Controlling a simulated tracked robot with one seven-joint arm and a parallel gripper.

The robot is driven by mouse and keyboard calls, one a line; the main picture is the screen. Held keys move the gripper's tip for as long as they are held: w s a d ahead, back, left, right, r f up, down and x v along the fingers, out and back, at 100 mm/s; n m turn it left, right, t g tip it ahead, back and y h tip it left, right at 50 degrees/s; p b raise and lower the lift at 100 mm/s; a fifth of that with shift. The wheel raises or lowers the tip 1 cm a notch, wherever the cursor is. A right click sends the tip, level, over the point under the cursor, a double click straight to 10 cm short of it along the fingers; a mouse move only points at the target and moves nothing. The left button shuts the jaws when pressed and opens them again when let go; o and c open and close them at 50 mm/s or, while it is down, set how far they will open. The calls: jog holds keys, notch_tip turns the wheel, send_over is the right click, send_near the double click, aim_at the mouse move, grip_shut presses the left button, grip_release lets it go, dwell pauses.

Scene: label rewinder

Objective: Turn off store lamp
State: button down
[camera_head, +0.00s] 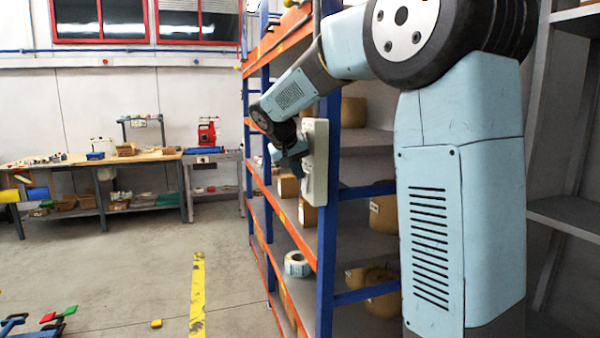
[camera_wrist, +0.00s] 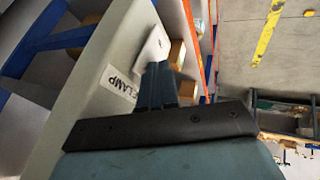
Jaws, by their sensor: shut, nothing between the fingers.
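A pale grey switch box (camera_head: 315,162) is fixed to the blue front post of the shelf rack in the head view. In the wrist view the box (camera_wrist: 95,75) fills the left side, tilted, with a label (camera_wrist: 118,86) on which "LAMP" can be read. A white switch plate (camera_wrist: 152,45) sits on the box, just beyond my fingertips. My gripper (camera_wrist: 158,68) is shut and empty, with its fingers close to the box face. In the head view my gripper (camera_head: 297,153) is at the left side of the box. I cannot tell whether the fingers touch the switch, and its lower part is hidden behind them.
The orange and blue rack (camera_head: 328,240) holds brown boxes and a label roll (camera_head: 297,264) on its shelves. A workbench (camera_head: 90,160) stands against the back wall. The floor left of the rack is mostly clear, with a yellow stripe (camera_head: 198,295).

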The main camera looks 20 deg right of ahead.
jog(key=shift+d+r, duration=0.1)
jog(key=shift+r, duration=0.7)
jog(key=a+v, duration=0.2)
jog(key=v, duration=1)
jog(key=shift+w+a+f, duration=0.2)
jog(key=shift+w+f, duration=0.15)
jog(key=shift+f, duration=0.1)
